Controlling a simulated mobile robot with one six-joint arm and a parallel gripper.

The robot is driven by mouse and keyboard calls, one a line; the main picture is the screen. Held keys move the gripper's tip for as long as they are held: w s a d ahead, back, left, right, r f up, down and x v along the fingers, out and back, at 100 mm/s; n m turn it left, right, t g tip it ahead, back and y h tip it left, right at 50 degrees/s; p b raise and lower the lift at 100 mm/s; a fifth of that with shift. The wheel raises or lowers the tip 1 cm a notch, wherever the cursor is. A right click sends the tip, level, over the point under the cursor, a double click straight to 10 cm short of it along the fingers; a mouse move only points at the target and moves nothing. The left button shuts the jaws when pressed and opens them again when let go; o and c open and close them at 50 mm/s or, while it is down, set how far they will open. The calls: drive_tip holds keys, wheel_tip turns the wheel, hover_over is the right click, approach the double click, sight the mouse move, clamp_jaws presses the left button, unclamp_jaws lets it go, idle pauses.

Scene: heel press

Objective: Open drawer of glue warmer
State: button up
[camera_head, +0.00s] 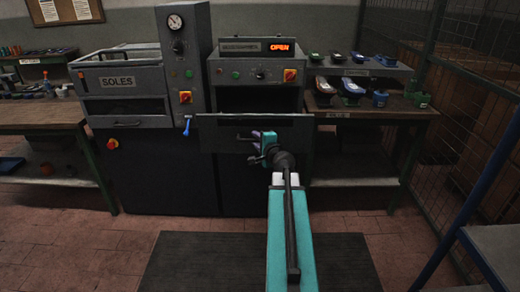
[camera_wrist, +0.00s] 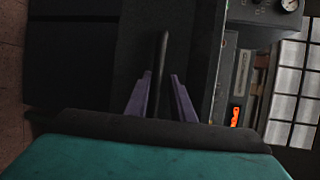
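The glue warmer (camera_head: 256,76) appears to be the grey middle machine with a lit "OPEN" display; its label is too small to read. Its wide drawer front (camera_head: 290,130) appears to stand forward of the body, below a dark opening (camera_head: 258,100). My gripper (camera_head: 256,142) is at this front, left of its middle. In the wrist view, my gripper (camera_wrist: 160,95) has its two purple fingers apart, with a dark handle bar (camera_wrist: 162,55) running between them. Gaps show on both sides of the bar. My gripper partly hides the handle in the head view.
Left stands a machine marked SOLES (camera_head: 118,82), beside a column with a gauge (camera_head: 175,22) and a blue lever (camera_head: 187,125). A right-hand bench (camera_head: 370,113) holds shoes and small containers. A dark mat (camera_head: 200,262) lies in front; wire mesh (camera_head: 470,110) bounds the right.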

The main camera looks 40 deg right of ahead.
drive_tip(key=r, duration=0.2)
drive_tip(key=shift+d+r, duration=0.3)
drive_tip(key=shift+r, duration=0.1)
drive_tip(key=o, duration=0.5)
drive_tip(key=shift+s+a+r, duration=0.15)
drive_tip(key=shift+s+a, duration=0.35)
drive_tip(key=shift+s, duration=0.1)
drive_tip(key=shift+s+a+r, duration=0.15)
drive_tip(key=shift+s+a, duration=0.3)
drive_tip(key=shift+s, duration=0.1)
drive_tip(key=shift+o, duration=0.3)
drive_tip(key=shift+f+b, duration=0.1)
drive_tip(key=shift+b, duration=0.35)
drive_tip(key=b, duration=0.2)
drive_tip(key=s+a+b, duration=0.1)
drive_tip(key=b, duration=0.1)
drive_tip(key=shift+s+a, duration=0.15)
drive_tip(key=shift+s, duration=0.15)
drive_tip(key=shift+c, duration=0.7)
drive_tip(key=shift+s+a+r+b, duration=0.3)
drive_tip(key=shift+s+b, duration=0.05)
drive_tip(key=shift+b, duration=0.35)
drive_tip(key=c, duration=0.4)
drive_tip(key=shift+f+b, duration=0.2)
drive_tip(key=shift+b, duration=1.05)
drive_tip(key=b, duration=0.3)
drive_tip(key=shift+a+b, duration=0.2)
drive_tip(key=shift+b, duration=0.1)
